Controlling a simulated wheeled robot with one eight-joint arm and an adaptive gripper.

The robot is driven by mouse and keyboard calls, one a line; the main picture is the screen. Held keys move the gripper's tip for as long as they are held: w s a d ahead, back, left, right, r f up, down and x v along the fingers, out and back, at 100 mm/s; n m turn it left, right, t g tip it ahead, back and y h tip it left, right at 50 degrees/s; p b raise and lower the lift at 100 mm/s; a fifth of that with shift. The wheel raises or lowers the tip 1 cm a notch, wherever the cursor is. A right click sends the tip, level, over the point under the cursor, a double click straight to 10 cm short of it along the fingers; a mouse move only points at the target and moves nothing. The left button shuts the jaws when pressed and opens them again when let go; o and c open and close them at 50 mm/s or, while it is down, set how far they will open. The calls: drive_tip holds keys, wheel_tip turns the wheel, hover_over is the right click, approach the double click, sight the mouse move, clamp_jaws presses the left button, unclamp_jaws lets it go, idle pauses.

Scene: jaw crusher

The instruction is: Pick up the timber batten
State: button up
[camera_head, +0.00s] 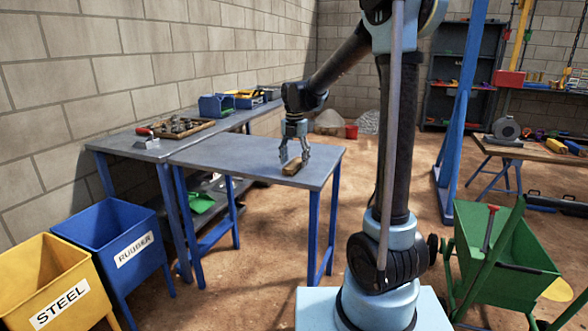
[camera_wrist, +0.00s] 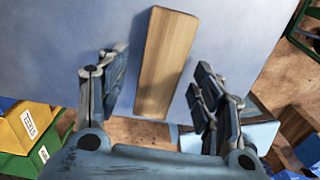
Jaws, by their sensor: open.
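The timber batten (camera_head: 292,167) is a short light-brown wooden piece lying flat on the grey tabletop (camera_head: 225,155), near its right part. In the wrist view the batten (camera_wrist: 167,62) runs up and down the picture, slightly tilted, with its near end towards my gripper. My gripper (camera_head: 294,160) points down over the batten. In the wrist view my gripper (camera_wrist: 158,95) is open, with one finger on each side of the batten and a gap on both sides. Whether the fingertips touch the tabletop cannot be told.
A second table at the left carries a tray of parts (camera_head: 178,127) and blue and yellow boxes (camera_head: 217,106). A blue RUBBER bin (camera_head: 115,240) and a yellow STEEL bin (camera_head: 40,285) stand front left. A green hopper cart (camera_head: 495,250) stands at right. The tabletop around the batten is clear.

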drive_tip(key=shift+f, duration=0.4)
drive_tip(key=c, duration=1.2)
drive_tip(key=shift+r, duration=0.1)
